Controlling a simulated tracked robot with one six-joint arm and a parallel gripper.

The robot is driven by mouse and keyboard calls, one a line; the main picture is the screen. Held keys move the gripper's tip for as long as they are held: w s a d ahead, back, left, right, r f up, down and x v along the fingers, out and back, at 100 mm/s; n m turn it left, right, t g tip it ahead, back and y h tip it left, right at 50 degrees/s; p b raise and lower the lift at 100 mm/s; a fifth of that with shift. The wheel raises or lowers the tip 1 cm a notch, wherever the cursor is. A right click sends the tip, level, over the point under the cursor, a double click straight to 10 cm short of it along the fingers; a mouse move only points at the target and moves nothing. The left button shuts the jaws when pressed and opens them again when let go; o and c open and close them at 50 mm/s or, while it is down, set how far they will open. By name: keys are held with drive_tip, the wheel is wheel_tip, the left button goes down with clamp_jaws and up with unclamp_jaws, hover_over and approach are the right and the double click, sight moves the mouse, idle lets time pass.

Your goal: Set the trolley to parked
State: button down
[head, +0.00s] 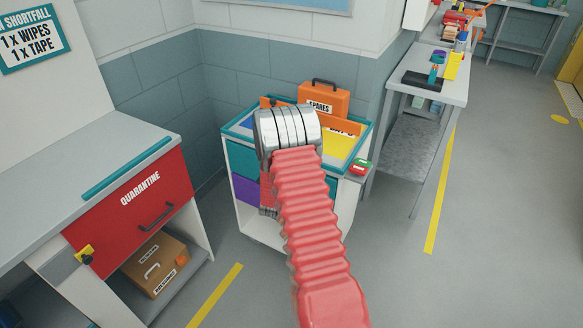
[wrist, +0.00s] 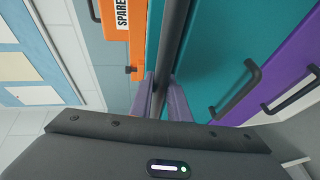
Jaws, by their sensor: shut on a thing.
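The trolley (head: 241,160) stands in the wall corner in the head view, with a teal rim, teal and purple drawers and a white frame. My red ribbed arm and its metal joint cover much of its front. In the wrist view my gripper (wrist: 162,84) is shut around a dark bar (wrist: 175,35), with one finger on each side. The bar runs along the trolley's edge beside the teal front (wrist: 215,40). My fingers are hidden in the head view.
An orange SPARES case (head: 322,98) stands on the trolley top. The quarantine bench (head: 125,195) with a red drawer is at left, a grey workbench (head: 440,85) at right. Yellow floor lines (head: 441,190) flank the trolley. The floor at right is clear.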

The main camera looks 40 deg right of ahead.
drive_tip(key=shift+w+a+f, duration=0.2)
drive_tip(key=shift+w+a, duration=0.15)
drive_tip(key=shift+w, duration=0.3)
drive_tip(key=shift+w, duration=0.1)
drive_tip(key=c, duration=2)
unclamp_jaws()
drive_tip(key=shift+w+a, duration=0.1)
drive_tip(key=o, duration=0.3)
drive_tip(key=shift+r, duration=0.1)
drive_tip(key=shift+s, duration=0.2)
drive_tip(key=v, duration=1.3)
drive_tip(key=shift+s+a+r, duration=0.1)
drive_tip(key=shift+a, duration=0.1)
